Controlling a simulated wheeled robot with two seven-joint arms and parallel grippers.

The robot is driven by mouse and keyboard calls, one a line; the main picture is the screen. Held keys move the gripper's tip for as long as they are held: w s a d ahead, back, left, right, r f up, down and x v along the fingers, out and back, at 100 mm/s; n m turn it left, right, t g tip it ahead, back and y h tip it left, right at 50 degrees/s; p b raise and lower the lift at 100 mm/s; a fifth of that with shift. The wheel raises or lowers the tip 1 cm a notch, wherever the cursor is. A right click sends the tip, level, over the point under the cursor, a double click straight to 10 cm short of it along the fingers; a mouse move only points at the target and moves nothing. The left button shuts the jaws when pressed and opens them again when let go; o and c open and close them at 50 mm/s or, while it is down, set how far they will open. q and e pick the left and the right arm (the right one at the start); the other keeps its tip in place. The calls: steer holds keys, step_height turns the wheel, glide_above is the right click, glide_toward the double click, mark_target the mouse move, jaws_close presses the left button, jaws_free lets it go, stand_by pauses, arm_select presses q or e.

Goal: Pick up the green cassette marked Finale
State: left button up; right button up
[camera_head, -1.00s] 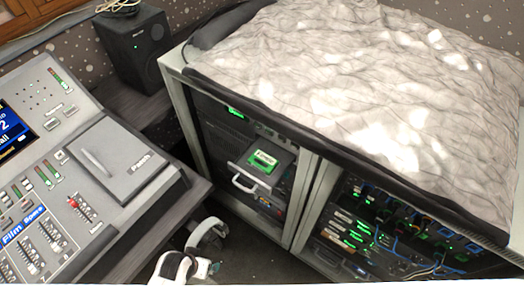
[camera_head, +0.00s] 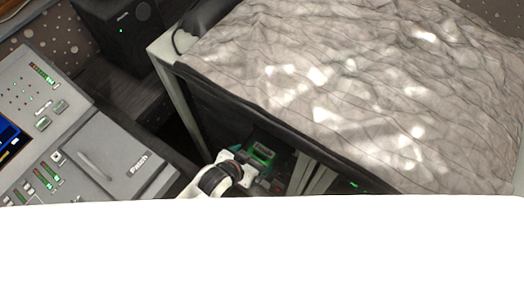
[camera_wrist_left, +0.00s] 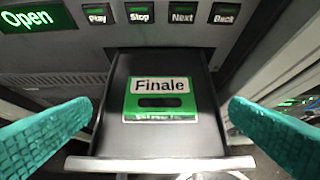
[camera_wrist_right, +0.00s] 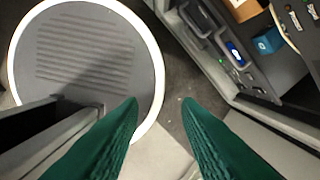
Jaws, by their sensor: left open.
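The green cassette with a white Finale label (camera_wrist_left: 160,98) lies flat in an open dark drawer (camera_wrist_left: 118,75) in the left wrist view. It also shows as a small green block in the head view (camera_head: 262,153). My left gripper (camera_wrist_left: 158,112) is open, its two teal fingers wide apart on either side of the drawer front and short of the cassette. In the head view the left gripper (camera_head: 262,178) is at the rack, just in front of the drawer. My right gripper (camera_wrist_right: 160,100) shows only in its wrist view, its green fingers apart with nothing between them.
The console (camera_head: 90,150) stands at left, and a grey cloth (camera_head: 350,90) covers the rack top.

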mark_target(261, 153)
arm_select(q)
steer(key=shift+w+d+f, duration=0.1)
steer(key=shift+w+f, duration=0.15)
steer(key=shift+w, duration=0.1)
steer(key=shift+p+x, duration=0.4)
steer(key=shift+x, duration=1.85)
steer(key=shift+w+d+f, duration=0.1)
steer(key=shift+d+f, duration=0.1)
steer(key=shift+f, duration=0.3)
steer(key=c, duration=1)
arm_select(e)
steer(key=w, duration=0.1)
steer(key=w+r, duration=0.1)
steer(key=shift+w, duration=0.3)
arm_select(q)
steer(key=shift+r, duration=0.1)
arm_select(e)
steer(key=shift+f, duration=0.1)
